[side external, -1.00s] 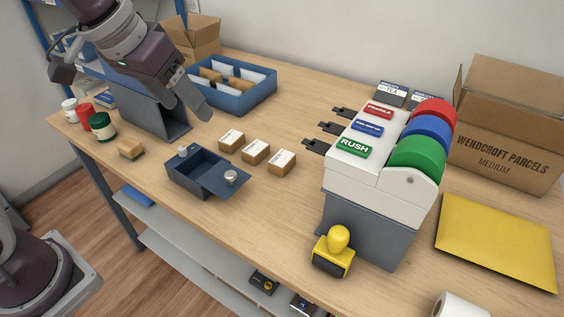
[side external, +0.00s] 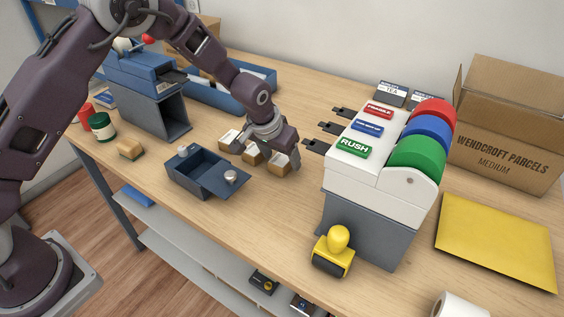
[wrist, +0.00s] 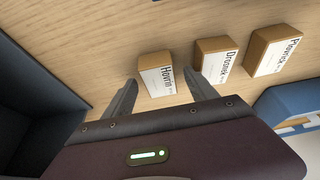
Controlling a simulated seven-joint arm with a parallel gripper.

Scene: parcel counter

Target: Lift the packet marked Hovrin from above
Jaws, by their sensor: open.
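The packet marked Hovrin (wrist: 155,83) is a small brown box with a white label. It is the leftmost of three packets in the wrist view and the rightmost of the row in the side view (side external: 277,170). My gripper (wrist: 162,80) is open and points down over this packet, one finger to each side of it in the wrist view. In the side view my gripper (side external: 281,160) partly hides the packet. I cannot tell how far the fingertips are above the counter. Nothing is held.
A white label dispenser (side external: 342,185) on a grey base stands to the right. An open dark drawer box (side external: 200,177) lies in front, and a blue tray (side external: 264,80) is behind.

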